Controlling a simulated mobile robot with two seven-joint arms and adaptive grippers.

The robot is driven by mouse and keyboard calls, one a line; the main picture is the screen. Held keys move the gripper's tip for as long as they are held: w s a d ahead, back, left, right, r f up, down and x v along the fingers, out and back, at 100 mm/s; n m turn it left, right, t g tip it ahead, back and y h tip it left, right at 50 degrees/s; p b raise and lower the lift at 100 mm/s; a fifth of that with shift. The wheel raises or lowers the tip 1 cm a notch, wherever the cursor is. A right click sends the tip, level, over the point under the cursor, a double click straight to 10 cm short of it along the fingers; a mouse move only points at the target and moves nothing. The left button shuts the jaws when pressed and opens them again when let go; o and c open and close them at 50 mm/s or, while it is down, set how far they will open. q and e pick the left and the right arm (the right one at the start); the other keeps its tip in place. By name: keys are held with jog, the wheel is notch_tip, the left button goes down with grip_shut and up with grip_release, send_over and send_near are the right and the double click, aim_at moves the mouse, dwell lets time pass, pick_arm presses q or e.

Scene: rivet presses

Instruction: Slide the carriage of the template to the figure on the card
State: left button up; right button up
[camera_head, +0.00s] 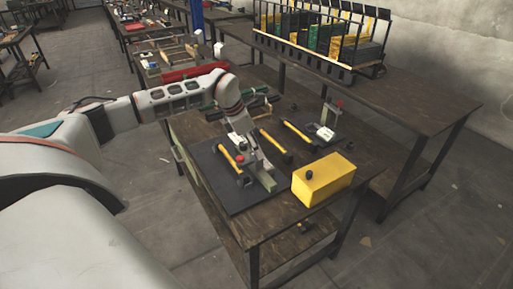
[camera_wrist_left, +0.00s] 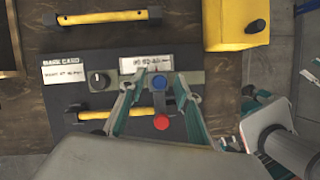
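A red knob (camera_wrist_left: 161,122) lies nearer the wrist. A white card (camera_wrist_left: 65,74) headed "MARK CARD" sits left of the bar; its figure is too blurred to read. A white label (camera_wrist_left: 146,63) is behind the bar.
Yellow-handled bars (camera_wrist_left: 108,16) lie behind and left of the gripper. A yellow box (camera_head: 323,180) stands at the bench's right. Grey and teal parts at the wrist view's lower right look like my other arm. Another table (camera_head: 420,101) with a rack stands behind.

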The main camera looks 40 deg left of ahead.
pick_arm(q)
jog(key=shift+r, duration=0.1)
jog(key=v, duration=1.2)
dwell(0.4)
